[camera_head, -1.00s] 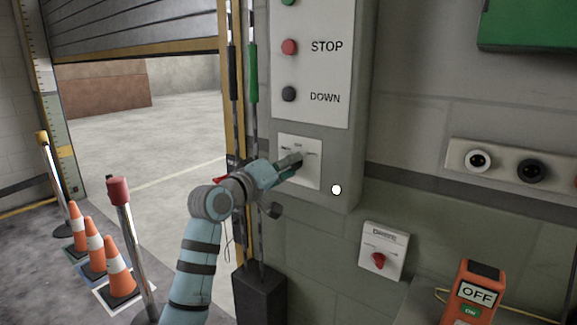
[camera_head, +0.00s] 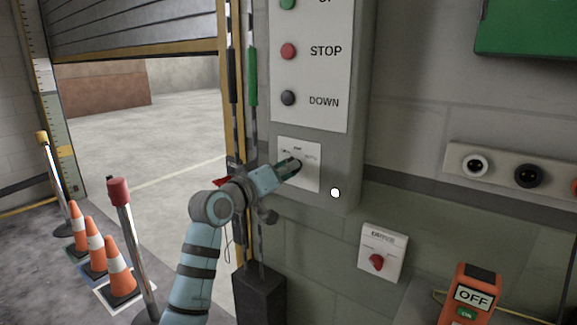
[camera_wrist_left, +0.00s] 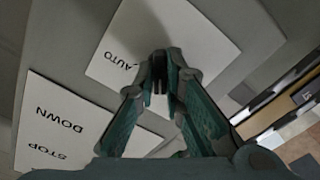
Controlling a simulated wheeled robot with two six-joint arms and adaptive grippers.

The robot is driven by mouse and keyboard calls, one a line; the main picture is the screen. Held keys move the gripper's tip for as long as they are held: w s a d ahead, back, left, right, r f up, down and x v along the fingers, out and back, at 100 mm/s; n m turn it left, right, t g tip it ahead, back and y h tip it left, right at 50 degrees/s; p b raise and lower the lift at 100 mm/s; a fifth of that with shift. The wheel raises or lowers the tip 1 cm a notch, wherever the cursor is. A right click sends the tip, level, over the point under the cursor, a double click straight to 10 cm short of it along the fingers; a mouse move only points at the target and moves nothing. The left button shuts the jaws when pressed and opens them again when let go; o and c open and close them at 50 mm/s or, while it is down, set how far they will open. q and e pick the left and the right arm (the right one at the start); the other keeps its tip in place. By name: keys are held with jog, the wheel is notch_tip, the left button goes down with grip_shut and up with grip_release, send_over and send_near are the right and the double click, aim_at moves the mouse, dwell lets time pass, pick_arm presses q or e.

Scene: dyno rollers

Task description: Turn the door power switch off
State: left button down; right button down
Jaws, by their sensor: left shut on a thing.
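A white switch plate (camera_head: 312,178) with small dark labels is on the grey control box, below the DOWN button. In the left wrist view the plate (camera_wrist_left: 205,35) shows the word AUTO. My left gripper (camera_head: 293,164) is at the middle of this plate, its fingers pointing at it. In the left wrist view the fingertips (camera_wrist_left: 160,72) are closed together on the small dark knob of the switch. The fingers hide most of the knob, so I cannot tell which label it points to. My right gripper is not in view.
Green, red STOP (camera_head: 288,51) and dark DOWN (camera_head: 288,98) buttons sit above the plate. A white box with a red knob (camera_head: 376,262) is lower right, near an orange OFF device (camera_head: 474,292). Posts and traffic cones (camera_head: 119,272) stand left, by the partly raised door (camera_head: 130,25).

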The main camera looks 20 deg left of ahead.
pick_arm(q)
jog(key=shift+m+p, duration=0.55)
jog(key=shift+m, duration=3.05)
jog(key=c, duration=1.7)
grip_release()
jog(key=shift+s, duration=0.1)
jog(key=v, duration=1.2)
jog(key=shift+d, duration=0.1)
